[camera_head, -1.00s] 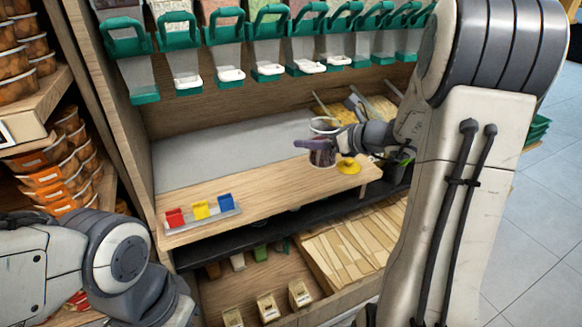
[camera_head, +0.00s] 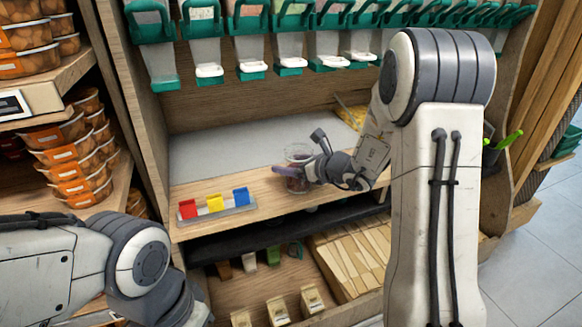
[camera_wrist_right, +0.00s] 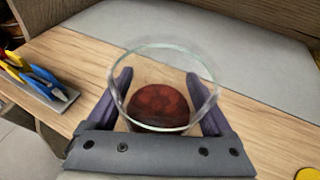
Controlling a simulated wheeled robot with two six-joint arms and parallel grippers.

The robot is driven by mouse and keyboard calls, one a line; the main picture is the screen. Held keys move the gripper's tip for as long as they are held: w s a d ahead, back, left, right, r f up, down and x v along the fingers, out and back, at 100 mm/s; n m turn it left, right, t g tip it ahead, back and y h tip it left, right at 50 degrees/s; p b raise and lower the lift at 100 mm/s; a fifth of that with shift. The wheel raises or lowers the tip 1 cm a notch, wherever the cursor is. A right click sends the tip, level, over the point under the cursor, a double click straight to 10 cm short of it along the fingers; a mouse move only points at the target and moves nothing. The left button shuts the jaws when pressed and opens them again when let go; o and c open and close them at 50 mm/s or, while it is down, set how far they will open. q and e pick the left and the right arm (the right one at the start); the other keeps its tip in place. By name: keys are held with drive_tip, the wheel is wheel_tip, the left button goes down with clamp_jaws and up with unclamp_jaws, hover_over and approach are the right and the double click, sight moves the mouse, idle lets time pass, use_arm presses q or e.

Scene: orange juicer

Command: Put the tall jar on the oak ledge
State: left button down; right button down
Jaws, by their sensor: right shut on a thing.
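The tall jar (camera_head: 296,156) is clear glass with dark red contents. My right gripper (camera_head: 290,173) is shut on it. In the right wrist view the jar (camera_wrist_right: 160,103) stands between the two purple-grey fingers (camera_wrist_right: 163,100), with its open round rim facing the camera. The oak ledge (camera_head: 272,203) is the pale wooden shelf board under and around the jar; it also shows in the right wrist view (camera_wrist_right: 85,50). I cannot tell whether the jar's base touches the ledge. My left arm is at the lower left, but its gripper is not visible.
A small rack (camera_head: 217,215) with red, yellow and blue clips sits on the ledge's left part. Green-handled dispensers (camera_head: 260,45) hang above. A yellow item (camera_wrist_right: 308,174) lies at the wrist view's right edge. Bare ledge lies between rack and jar.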

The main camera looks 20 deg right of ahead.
drive_tip(key=shift+r, duration=0.15)
drive_tip(key=shift+f, duration=0.2)
unclamp_jaws()
drive_tip(key=shift+r, duration=0.1)
